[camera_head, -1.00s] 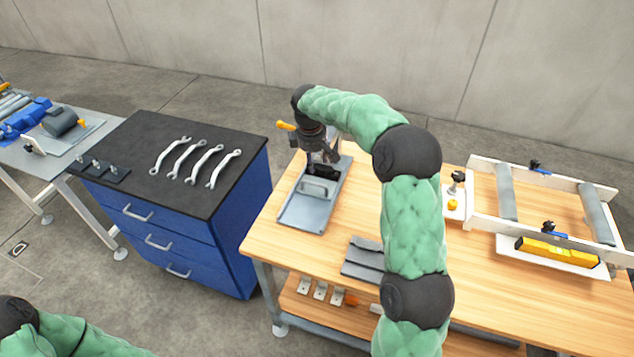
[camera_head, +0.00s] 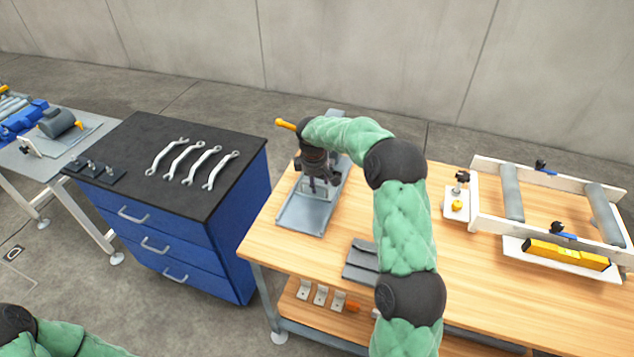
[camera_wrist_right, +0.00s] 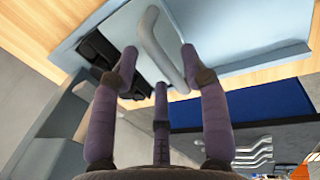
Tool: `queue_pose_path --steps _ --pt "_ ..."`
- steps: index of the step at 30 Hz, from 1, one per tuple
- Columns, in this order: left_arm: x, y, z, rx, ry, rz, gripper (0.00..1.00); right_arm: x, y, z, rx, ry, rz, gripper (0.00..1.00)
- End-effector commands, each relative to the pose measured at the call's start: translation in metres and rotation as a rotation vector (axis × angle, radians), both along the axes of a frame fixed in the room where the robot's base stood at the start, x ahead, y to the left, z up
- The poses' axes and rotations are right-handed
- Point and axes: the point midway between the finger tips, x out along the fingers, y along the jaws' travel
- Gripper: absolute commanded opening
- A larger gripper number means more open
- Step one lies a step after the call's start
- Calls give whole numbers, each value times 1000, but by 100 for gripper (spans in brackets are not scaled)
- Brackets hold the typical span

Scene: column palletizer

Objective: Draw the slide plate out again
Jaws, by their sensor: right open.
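The grey slide plate (camera_head: 298,218) lies on the wooden bench at its left end, and it also shows in the wrist view (camera_wrist_right: 225,35). Its pale bar handle (camera_wrist_right: 160,45) stands up from it. My right gripper (camera_head: 318,190) is above the plate, pointing down and largely covering the handle in the head view. In the wrist view the open fingers of my right gripper (camera_wrist_right: 160,62) have the handle between them, with gaps visible; whether any finger touches it I cannot tell. My left gripper is out of view; only part of that arm shows at lower left.
Black blocks (camera_wrist_right: 100,50) sit beside the handle. A dark grey folded pouch-like item (camera_head: 362,258) lies right of the plate. A white roller frame (camera_head: 500,222) stands further right. A blue drawer cabinet (camera_head: 190,250) with several wrenches stands left, across a gap.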

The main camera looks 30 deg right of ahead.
Motion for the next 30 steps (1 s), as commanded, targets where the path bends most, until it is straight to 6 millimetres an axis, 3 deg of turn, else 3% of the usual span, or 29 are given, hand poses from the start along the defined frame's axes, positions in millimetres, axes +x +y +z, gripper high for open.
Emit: queue_pose_path --steps 9,14,23,30 --pt "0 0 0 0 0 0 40 0 0 -2 0 0 -1 43" --pt "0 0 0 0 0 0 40 0 0 -2 0 0 -1 0" --pt "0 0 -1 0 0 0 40 -4 5 -2 1 1 1 0" --pt "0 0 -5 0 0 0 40 -31 38 -2 0 1 3 0"
